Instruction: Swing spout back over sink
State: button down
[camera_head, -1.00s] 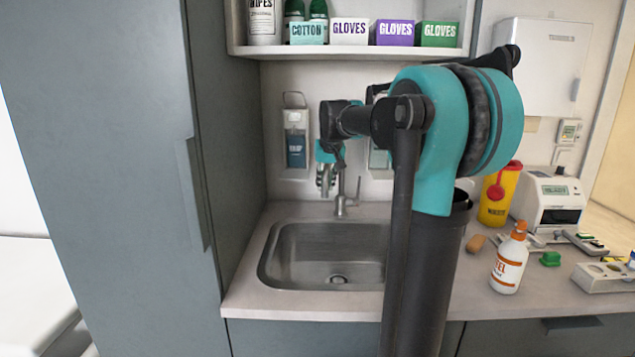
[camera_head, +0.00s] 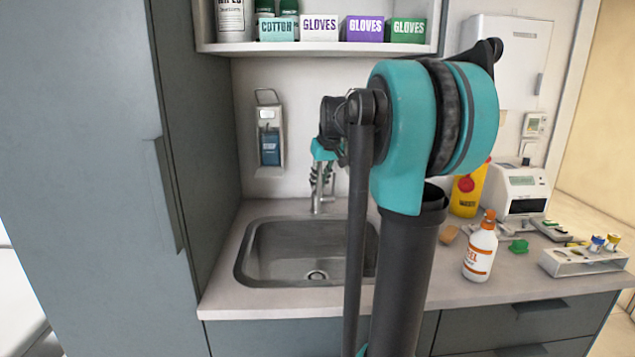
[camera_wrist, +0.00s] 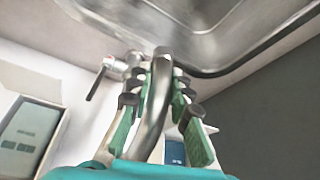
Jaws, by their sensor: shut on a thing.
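The silver tap (camera_head: 316,204) stands on the counter at the back of the sink (camera_head: 244,250), in the head view. My gripper (camera_head: 324,178) is at the top of the tap, and my arm partly hides it. In the wrist view the curved metal spout (camera_wrist: 155,112) runs between the green-padded fingers of my gripper (camera_wrist: 158,85), which are shut around it. The tap's base and side lever show to the left there. The sink basin (camera_wrist: 165,22) fills the top of the wrist view. The spout's exact direction is hard to tell in the head view.
A soap dispenser (camera_head: 269,140) hangs on the wall left of the tap. A tall grey cabinet (camera_head: 95,180) stands at left. A shelf (camera_head: 315,49) with boxes is above. A spray bottle (camera_head: 481,252), a yellow bin (camera_head: 465,198) and a white device (camera_head: 518,190) stand on the right counter.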

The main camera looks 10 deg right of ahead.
jog(key=c, duration=1.4)
grip_release()
jog(key=v, duration=1.2)
